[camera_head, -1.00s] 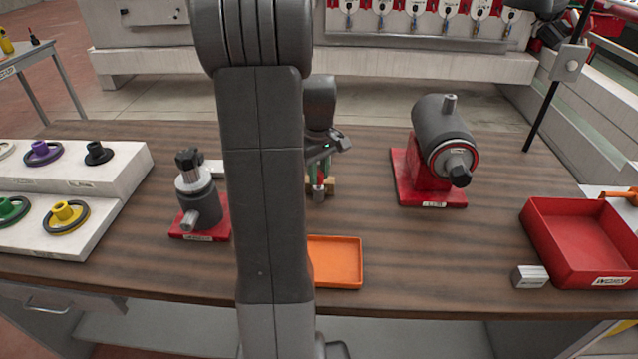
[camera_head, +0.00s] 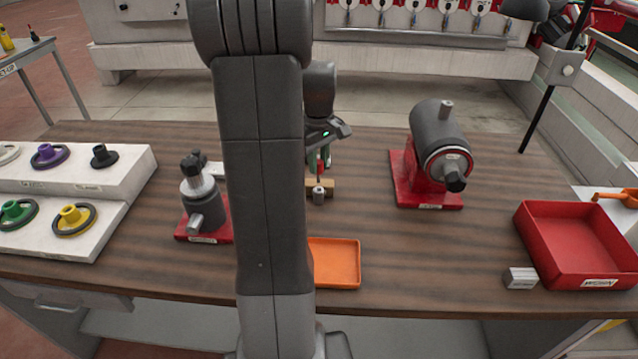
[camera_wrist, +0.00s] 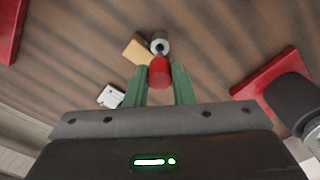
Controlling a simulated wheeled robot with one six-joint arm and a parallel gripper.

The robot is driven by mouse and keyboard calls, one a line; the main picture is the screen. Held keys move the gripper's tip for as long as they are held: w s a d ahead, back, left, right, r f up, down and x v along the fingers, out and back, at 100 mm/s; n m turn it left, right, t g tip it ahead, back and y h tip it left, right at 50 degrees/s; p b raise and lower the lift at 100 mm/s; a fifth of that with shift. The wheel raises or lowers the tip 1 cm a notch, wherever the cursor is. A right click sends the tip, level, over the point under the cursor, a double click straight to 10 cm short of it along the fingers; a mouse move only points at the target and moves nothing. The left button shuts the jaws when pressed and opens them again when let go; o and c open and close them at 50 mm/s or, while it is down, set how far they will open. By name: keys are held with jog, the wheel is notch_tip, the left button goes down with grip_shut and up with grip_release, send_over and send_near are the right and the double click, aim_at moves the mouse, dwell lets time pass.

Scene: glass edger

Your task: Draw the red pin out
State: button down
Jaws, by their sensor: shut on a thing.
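The red pin (camera_wrist: 159,72) shows its red end between the green fingers of my gripper (camera_wrist: 160,84) in the wrist view; the gripper is shut on it. A small silver cylinder (camera_wrist: 159,43) with a dark opening in its top is just beyond the pin. It stands beside a wooden block (camera_wrist: 136,49) on the table. In the head view my gripper (camera_head: 321,163) is above the silver cylinder (camera_head: 319,195) and wooden block (camera_head: 329,187). A thin grey stem shows between the fingers and the cylinder. I cannot tell whether its lower end is still inside.
An orange tray (camera_head: 335,264) lies in front, partly behind my arm. A red-based grey machine (camera_head: 438,150) stands right and a smaller red-based fixture (camera_head: 201,205) left. A red bin (camera_head: 570,245) is at far right.

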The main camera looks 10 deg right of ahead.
jog(key=shift+r, duration=0.3)
notch_tip(320, 180, up, 4)
jog(key=p, duration=0.3)
